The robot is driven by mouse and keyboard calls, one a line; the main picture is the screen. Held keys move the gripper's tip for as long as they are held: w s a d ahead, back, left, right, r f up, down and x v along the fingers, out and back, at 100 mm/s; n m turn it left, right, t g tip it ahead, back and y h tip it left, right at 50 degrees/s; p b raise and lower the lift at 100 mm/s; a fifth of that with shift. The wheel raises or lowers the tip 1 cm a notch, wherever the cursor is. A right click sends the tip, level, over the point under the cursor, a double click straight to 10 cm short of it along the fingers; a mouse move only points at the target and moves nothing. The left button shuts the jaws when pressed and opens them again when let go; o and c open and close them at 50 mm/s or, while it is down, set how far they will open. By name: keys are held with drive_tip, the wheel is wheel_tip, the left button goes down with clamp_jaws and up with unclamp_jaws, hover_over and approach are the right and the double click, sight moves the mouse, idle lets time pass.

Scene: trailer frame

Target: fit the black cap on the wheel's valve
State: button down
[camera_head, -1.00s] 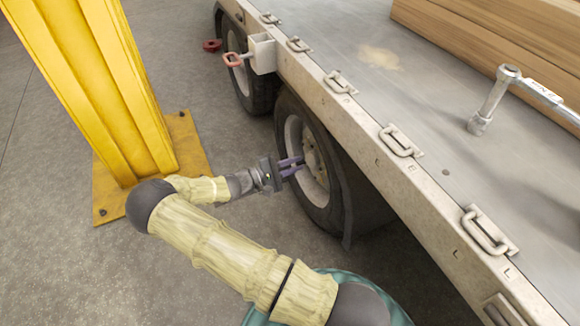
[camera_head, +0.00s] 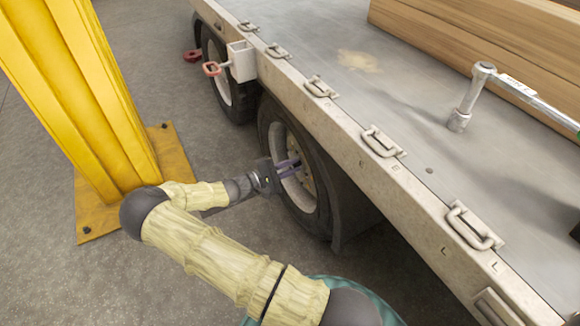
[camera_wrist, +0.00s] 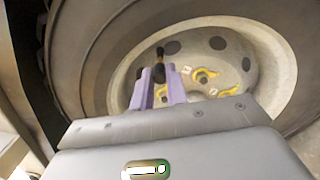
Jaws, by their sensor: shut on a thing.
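The trailer's near wheel (camera_head: 312,222) stands upright under the deck edge, with a pale rim. In the wrist view its rim (camera_wrist: 255,55) has dark round holes and yellow markers around the nuts. My gripper (camera_head: 297,164) reaches into the rim from the left. In the wrist view its purple fingers (camera_wrist: 160,75) are closed around a small dark piece (camera_wrist: 158,74), which looks like the black cap. A thin dark stem, seemingly the valve (camera_wrist: 160,51), shows just beyond it in line. Whether cap and valve touch, I cannot tell.
A yellow post on a bolted plate (camera_head: 88,208) stands left of my arm. The trailer deck edge (camera_head: 345,130) with metal handles overhangs the wheel. A wrench (camera_head: 470,95) lies on deck.

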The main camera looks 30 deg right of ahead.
sight(299, 164)
drive_tip(key=shift+d, duration=0.15)
idle(0.5)
drive_tip(key=shift+d+p, duration=0.7)
drive_tip(key=shift+d, duration=0.35)
drive_tip(key=shift+d, duration=0.35)
drive_tip(key=c, duration=0.8)
unclamp_jaws()
drive_tip(key=shift+c, duration=0.2)
drive_tip(key=shift+w+a, duration=0.1)
drive_tip(key=a+p, duration=0.1)
drive_tip(key=a, duration=0.6)
drive_tip(key=shift+a, duration=0.4)
drive_tip(key=shift+s, duration=0.2)
